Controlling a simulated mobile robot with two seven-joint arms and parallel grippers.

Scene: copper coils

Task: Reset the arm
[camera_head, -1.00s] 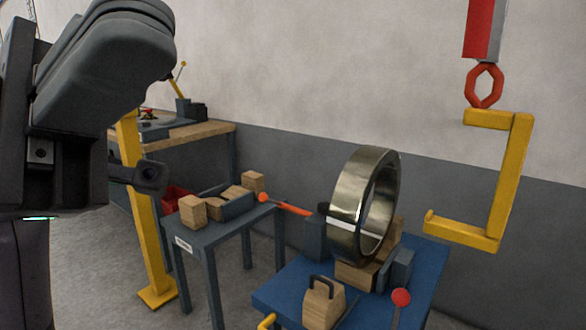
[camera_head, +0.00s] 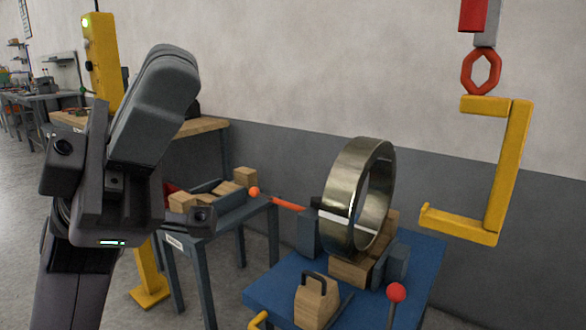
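My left arm rises from the lower left, and my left gripper (camera_head: 128,178) is in front of the small bench, seen at an angle that hides whether its fingers are apart. Nothing is visible in it. A shiny metal coil ring (camera_head: 341,194) stands upright on wooden blocks on the blue table (camera_head: 276,284), to the right of and apart from my gripper. A yellow C-shaped hook (camera_head: 509,165) hangs at the right from a red link (camera_head: 481,73). My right gripper is out of view.
A small grey bench (camera_head: 205,236) holding wooden blocks and an orange-tipped bar (camera_head: 287,204) stands between my arm and the blue table. A yellow post (camera_head: 101,55) is behind my arm. A wooden block with a handle (camera_head: 316,303) and a red-knobbed lever (camera_head: 397,292) are at the front.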

